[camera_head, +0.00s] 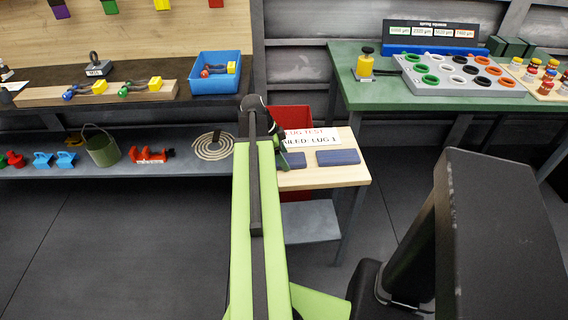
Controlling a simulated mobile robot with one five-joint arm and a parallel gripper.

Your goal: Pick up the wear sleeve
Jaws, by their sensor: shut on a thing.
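My gripper (279,142) is at the end of my green arm, over the left side of a small wooden-topped table (352,174). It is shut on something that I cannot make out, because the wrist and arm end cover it. I cannot identify the wear sleeve with certainty. Several green, white, black and orange rings sit on a grey tray (409,75) on the green bench at the right, well apart from my gripper.
A blue block (338,157), a darker block (294,160) and a printed sign (318,136) are on the small table, close to my gripper. A red bin (292,115) stands behind. A blue bin (205,85) is on the left bench.

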